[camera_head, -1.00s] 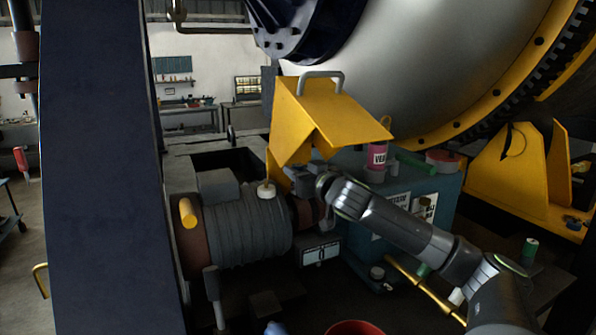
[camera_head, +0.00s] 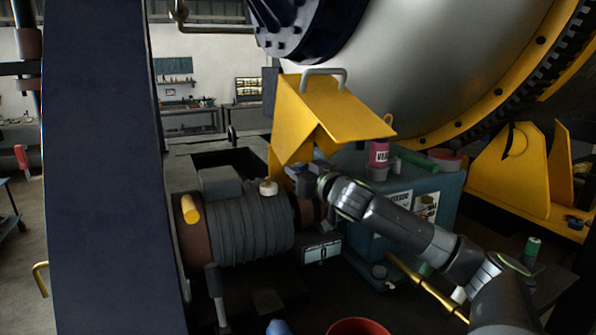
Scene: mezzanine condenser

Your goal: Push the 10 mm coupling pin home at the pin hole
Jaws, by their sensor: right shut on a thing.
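My right gripper (camera_head: 303,176) is under the front edge of the raised yellow guard (camera_head: 330,108), just above the reddish-brown coupling (camera_head: 309,211) between the ribbed motor and the teal housing. It is small and dark here, and its fingertips are hard to make out. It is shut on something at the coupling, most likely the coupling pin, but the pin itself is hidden. The pin hole cannot be made out either. My left gripper is not in view.
The ribbed grey motor (camera_head: 248,230) stands left of the coupling. The teal housing (camera_head: 440,190) carries a pink-labelled can (camera_head: 378,158). A small display box (camera_head: 321,250) sits below the coupling. A dark blue column (camera_head: 100,180) blocks the left. A red bowl (camera_head: 358,328) is at the bottom.

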